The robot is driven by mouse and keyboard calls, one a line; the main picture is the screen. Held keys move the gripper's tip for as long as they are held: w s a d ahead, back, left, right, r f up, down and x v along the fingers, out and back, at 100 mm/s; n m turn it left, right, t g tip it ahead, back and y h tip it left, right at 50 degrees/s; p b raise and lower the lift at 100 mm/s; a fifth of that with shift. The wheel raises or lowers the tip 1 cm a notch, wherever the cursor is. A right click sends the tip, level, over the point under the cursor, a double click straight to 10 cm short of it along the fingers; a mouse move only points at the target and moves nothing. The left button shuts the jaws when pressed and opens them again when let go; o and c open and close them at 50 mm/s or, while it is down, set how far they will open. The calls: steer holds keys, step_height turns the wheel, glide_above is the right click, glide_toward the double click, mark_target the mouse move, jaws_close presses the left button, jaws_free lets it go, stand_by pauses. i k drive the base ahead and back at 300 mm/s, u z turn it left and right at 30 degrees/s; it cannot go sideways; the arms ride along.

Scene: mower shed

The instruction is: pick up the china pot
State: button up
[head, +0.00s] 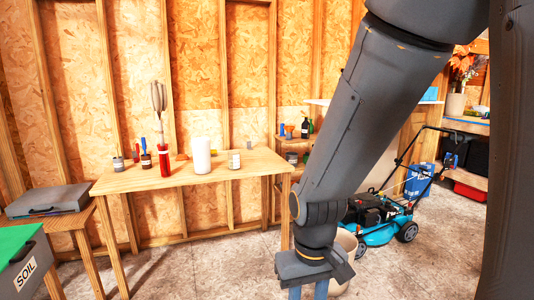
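A pale cream pot (346,243) stands on the floor, partly hidden behind my gripper and the lower end of my arm. It may be the china pot; I cannot tell for sure. My gripper (308,291) points down at the bottom edge of the head view. I see nothing between the visible parts of the fingers. The pot shows to the right of the fingers.
A wooden table (215,171) holds a white roll (201,156), a red container (164,162) and small jars. A blue mower (378,222) stands right of my arm. A grey case (48,200) and a green-lidded soil box (25,262) are at left. A flower vase (455,104) stands far right.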

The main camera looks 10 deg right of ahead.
mark_target(201, 146)
steer(key=z, duration=0.65)
steer(key=i, duration=1.9)
steer(key=u, duration=1.2)
steer(key=i, duration=0.65)
steer(key=u, duration=0.75)
